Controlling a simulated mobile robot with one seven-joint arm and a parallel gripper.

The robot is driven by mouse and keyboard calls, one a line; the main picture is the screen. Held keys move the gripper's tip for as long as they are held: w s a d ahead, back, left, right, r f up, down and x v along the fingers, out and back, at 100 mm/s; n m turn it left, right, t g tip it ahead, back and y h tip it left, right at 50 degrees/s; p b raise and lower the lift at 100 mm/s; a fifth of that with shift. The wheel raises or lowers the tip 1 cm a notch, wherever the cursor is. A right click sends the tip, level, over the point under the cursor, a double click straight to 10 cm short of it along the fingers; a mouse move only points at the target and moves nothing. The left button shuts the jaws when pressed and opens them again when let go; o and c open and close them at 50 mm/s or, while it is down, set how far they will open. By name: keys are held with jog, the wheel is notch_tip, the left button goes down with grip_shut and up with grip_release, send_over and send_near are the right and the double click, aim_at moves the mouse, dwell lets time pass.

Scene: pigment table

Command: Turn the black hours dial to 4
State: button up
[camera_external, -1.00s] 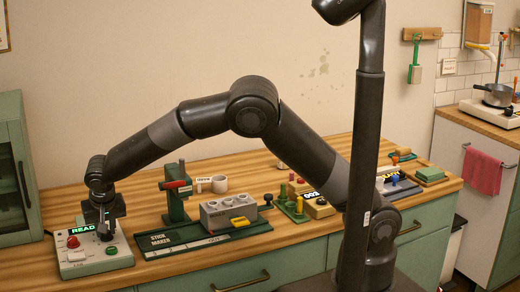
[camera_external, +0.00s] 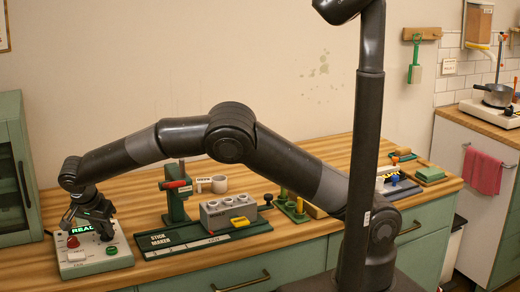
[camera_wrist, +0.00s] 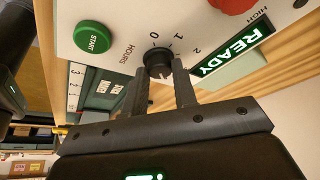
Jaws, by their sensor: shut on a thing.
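The black hours dial (camera_wrist: 158,62) is on a pale control panel (camera_wrist: 120,38), with "HOURS" and the numbers 0, 1 and 2 visible around it. The other numbers are hidden behind my gripper. My gripper (camera_wrist: 160,75) is shut on the dial, one finger on each side. I cannot tell which number the dial points to. In the external view my gripper (camera_external: 105,232) is tilted over the panel (camera_external: 88,262) at the table's left end and hides the dial.
On the panel are a green START button (camera_wrist: 94,38), a red knob (camera_external: 73,242) and a lit READY display (camera_wrist: 232,52). The green stick maker (camera_external: 185,238) stands to the right of the panel. A green cabinet (camera_external: 14,170) stands at the left.

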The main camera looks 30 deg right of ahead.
jog(key=shift+m, duration=0.3)
jog(key=o, duration=1)
jog(key=v, duration=1)
jog(key=shift+a+r, duration=0.2)
jog(key=shift+r, duration=0.2)
